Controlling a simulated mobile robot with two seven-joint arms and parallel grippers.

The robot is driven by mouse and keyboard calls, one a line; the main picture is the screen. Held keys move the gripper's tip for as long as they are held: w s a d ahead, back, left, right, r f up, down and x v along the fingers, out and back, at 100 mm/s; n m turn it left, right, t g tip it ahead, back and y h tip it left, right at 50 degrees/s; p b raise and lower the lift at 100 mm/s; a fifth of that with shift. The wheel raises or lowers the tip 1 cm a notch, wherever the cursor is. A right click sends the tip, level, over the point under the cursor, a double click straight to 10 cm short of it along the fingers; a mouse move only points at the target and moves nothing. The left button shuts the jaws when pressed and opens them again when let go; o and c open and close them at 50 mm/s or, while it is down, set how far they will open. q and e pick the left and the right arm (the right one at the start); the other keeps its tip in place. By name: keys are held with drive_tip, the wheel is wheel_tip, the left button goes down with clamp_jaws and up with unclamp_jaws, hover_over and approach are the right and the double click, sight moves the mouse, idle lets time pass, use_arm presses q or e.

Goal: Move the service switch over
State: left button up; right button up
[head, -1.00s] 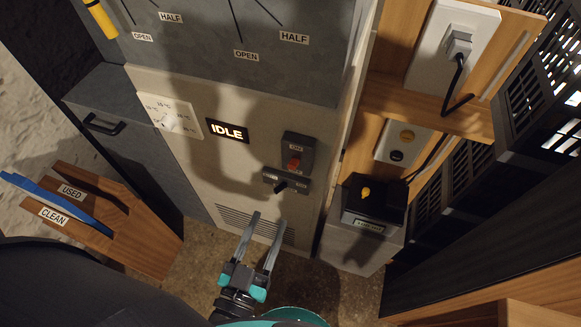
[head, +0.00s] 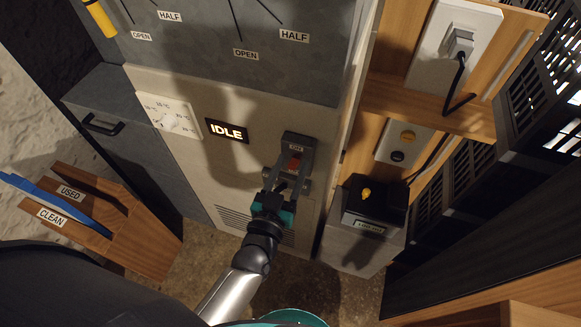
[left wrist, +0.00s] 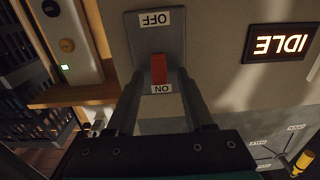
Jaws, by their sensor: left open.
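In the left wrist view, which is upside down, the red lever (left wrist: 158,68) lies between the OFF and ON labels, close to ON. My left gripper (head: 295,155) is open. In the left wrist view its fingers (left wrist: 159,75) point at the plate, one on each side of the lever, with gaps between. I cannot tell whether they touch the plate. In the head view the hand hides the plate's lower part. My right gripper is not in view.
The IDLE sign (head: 227,131) and a white dial (head: 168,115) are left of the switch. A wooden USED/CLEAN rack (head: 150,235) is at lower left.

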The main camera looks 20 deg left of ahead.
use_arm(q)
drive_tip(key=shift+c, duration=0.3)
clamp_jaws()
idle(0.3)
